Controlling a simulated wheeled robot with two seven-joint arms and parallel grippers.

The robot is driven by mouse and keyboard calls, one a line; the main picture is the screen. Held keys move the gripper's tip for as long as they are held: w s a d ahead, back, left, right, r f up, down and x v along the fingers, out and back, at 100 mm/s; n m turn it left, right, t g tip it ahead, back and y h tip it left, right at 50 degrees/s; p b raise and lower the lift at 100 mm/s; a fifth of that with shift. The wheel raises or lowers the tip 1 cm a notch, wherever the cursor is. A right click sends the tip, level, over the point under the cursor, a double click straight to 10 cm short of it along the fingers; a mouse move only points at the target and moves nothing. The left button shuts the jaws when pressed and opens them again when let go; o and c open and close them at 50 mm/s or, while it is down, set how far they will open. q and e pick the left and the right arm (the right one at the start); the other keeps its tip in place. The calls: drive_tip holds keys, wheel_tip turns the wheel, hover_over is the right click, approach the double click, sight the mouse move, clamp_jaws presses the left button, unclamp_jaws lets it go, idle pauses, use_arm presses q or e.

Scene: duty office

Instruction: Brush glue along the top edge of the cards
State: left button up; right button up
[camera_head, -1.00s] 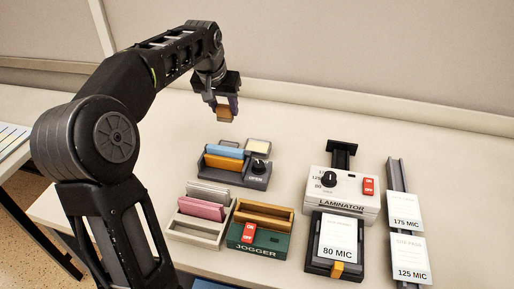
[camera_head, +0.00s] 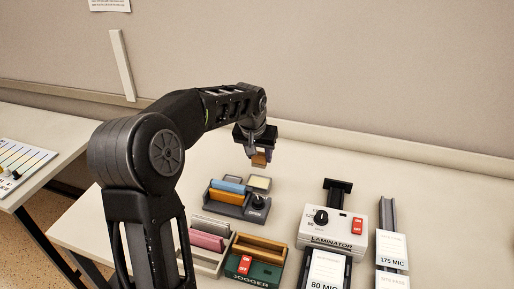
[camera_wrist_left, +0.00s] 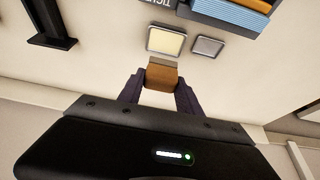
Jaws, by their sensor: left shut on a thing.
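My left gripper (camera_head: 259,155) is shut on a small orange-brown block with a greyish end, likely the brush (camera_wrist_left: 162,76); its tip detail is unclear. It is held above the table behind the dark clamp (camera_head: 233,207), which has a knob. In the clamp stand a blue piece (camera_head: 229,186) and an orange piece (camera_head: 226,197); I cannot tell which is the cards. Behind the clamp lies a cream-topped pad (camera_head: 260,182), possibly glue. In the left wrist view the pad (camera_wrist_left: 166,40) appears just beyond the brush, apart from it. My right gripper is not in view.
A rack with a pink stack (camera_head: 206,241) and a green jogger (camera_head: 256,272) stand in front of the clamp. A laminator (camera_head: 334,228) stands to the right, with a 175 MIC pouch pack (camera_head: 392,248) beyond. A small grey lidlike square (camera_wrist_left: 208,46) lies beside the pad.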

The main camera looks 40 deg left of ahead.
sight(258, 167)
use_arm(q)
drive_tip(key=shift+f, duration=0.15)
drive_tip(key=shift+f+b, duration=2.05)
drive_tip(key=shift+f, duration=0.85)
drive_tip(key=shift+f+b, duration=0.5)
drive_tip(key=shift+f, duration=0.1)
idle(0.4)
drive_tip(key=shift+r, duration=0.15)
drive_tip(key=shift+r+p, duration=2.45)
drive_tip(key=shift+r, duration=1)
